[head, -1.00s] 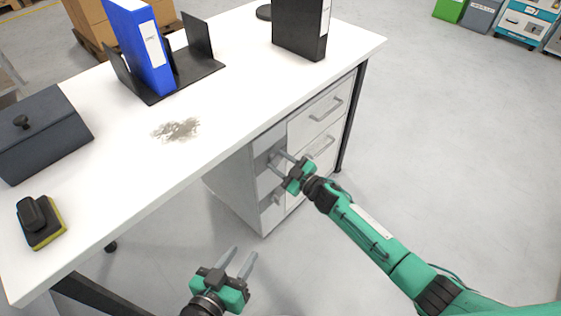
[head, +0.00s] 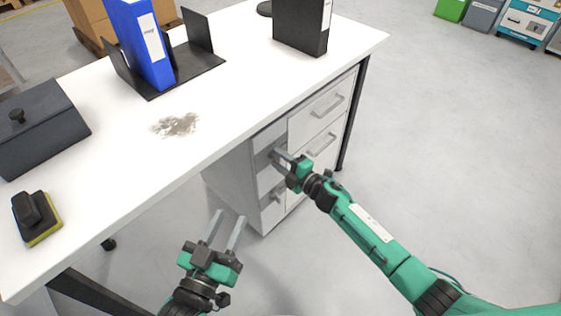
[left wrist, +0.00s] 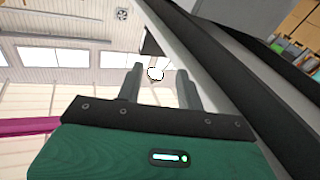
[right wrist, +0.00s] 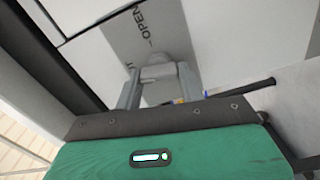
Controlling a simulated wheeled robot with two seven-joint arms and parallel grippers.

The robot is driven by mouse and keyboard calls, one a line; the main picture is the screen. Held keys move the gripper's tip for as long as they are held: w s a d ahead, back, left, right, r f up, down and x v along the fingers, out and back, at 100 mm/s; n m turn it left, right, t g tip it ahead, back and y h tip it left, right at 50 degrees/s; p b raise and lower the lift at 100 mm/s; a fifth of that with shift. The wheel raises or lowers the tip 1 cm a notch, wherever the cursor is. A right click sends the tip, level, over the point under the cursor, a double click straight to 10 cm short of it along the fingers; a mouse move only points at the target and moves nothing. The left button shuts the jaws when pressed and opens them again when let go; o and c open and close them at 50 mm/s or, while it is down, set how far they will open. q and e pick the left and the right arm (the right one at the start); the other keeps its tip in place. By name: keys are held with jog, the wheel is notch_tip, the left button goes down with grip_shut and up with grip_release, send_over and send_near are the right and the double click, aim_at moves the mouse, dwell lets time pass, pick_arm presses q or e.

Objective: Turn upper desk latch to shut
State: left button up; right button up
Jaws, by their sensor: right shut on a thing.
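The upper desk latch (right wrist: 158,73) is a grey knob on a grey plate (right wrist: 145,32) printed with "OPEN". My right gripper (head: 279,157) is shut on this latch, with one finger on each side of it in the right wrist view. In the head view the latch is mostly hidden behind the fingers. A lower latch (head: 277,196) sits below it on the same narrow front of the desk's drawer unit. My left gripper (head: 228,217) is open and empty, in front of the unit and below the desktop edge.
The white desktop (head: 225,115) overhangs the latches. Drawers with bar handles (head: 328,106) are beside the latch column. A blue binder (head: 142,45), a black binder (head: 302,28), a dark box (head: 40,130) and a brush (head: 36,217) rest on top.

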pick_arm(q)
jog(key=shift+w+a+r+t+b, duration=0.15)
jog(key=shift+r+t, duration=0.2)
jog(key=shift+r, duration=0.25)
jog(key=shift+w+a+r+t+b, duration=0.1)
jog(key=shift+a+r+t, duration=0.1)
jog(key=shift+r+t, duration=0.3)
jog(key=shift+w+a+r+t+b, duration=0.15)
jog(key=shift+r+t, duration=0.1)
jog(key=shift+r, duration=0.4)
pick_arm(e)
jog(key=shift+f+n, duration=0.15)
jog(key=shift+n, duration=1.15)
jog(key=o, duration=1)
jog(key=shift+c, duration=0.2)
jog(key=shift+s+d, duration=0.1)
jog(key=shift+s+d, duration=0.3)
pick_arm(q)
jog(key=s+d+f+g+p, duration=0.2)
jog(key=f+g, duration=0.3)
jog(key=f, duration=0.3)
jog(key=shift+s+d+f+g, duration=0.15)
jog(key=shift+s+f+g, duration=0.2)
jog(key=shift+s, duration=0.35)
pick_arm(e)
jog(key=v, duration=1.3)
jog(key=shift+w, duration=0.1)
